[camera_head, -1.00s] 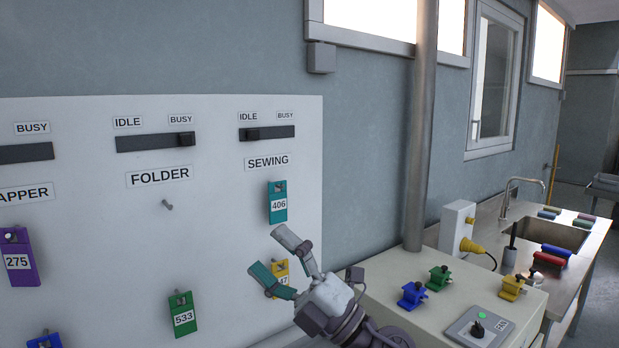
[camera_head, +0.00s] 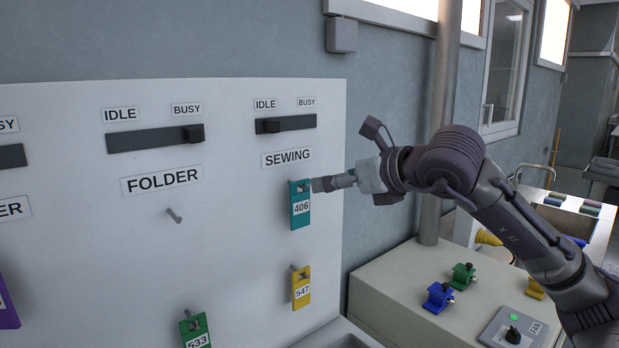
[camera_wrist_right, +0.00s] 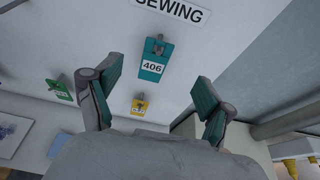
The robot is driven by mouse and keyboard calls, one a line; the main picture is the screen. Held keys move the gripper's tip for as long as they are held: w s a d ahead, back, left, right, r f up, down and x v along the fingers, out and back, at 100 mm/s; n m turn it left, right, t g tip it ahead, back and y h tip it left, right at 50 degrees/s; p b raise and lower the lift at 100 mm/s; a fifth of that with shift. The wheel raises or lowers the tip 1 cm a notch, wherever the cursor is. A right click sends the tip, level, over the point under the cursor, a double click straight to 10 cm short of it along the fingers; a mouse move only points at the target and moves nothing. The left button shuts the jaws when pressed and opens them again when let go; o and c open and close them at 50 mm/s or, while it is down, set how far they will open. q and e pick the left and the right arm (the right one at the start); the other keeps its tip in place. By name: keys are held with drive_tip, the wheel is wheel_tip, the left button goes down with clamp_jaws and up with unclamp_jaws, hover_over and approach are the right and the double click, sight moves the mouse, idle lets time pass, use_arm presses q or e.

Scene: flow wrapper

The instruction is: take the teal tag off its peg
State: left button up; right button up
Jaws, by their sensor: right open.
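The teal tag (camera_head: 300,210), numbered 406, hangs on its peg under the SEWING label on the white board. It also shows in the right wrist view (camera_wrist_right: 154,59), beyond and between the open fingers. My right gripper (camera_head: 318,184) is beside the tag's upper right in the head view. In the wrist view my right gripper (camera_wrist_right: 157,98) is open and empty, with clear space between its fingers and the tag. Whether a fingertip touches the tag cannot be told from the head view. My left gripper is not in view.
A yellow tag (camera_head: 301,290) hangs below the teal one, and a green tag (camera_head: 195,332) lower left. An empty peg (camera_head: 174,215) sits under FOLDER. Sliders (camera_head: 286,125) run above. A cabinet with blue (camera_head: 438,297) and green (camera_head: 463,276) items stands right.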

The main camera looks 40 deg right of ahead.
sight(301, 183)
drive_tip(key=p+x, duration=0.4)
drive_tip(key=x, duration=0.6)
drive_tip(key=shift+w+a, duration=0.1)
drive_tip(key=shift+w+f+p, duration=0.1)
drive_tip(key=shift+w+p, duration=0.2)
drive_tip(key=shift+w, duration=0.05)
drive_tip(key=shift+w+f, duration=0.25)
drive_tip(key=shift+w, duration=0.15)
drive_tip(key=c, duration=1.2)
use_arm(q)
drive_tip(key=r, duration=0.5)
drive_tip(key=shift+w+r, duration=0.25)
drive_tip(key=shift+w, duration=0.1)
use_arm(e)
drive_tip(key=shift+c, duration=0.2)
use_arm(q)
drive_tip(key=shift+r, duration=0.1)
use_arm(e)
drive_tip(key=shift+r, duration=0.45)
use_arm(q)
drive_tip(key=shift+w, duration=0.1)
use_arm(e)
drive_tip(key=shift+s, duration=0.1)
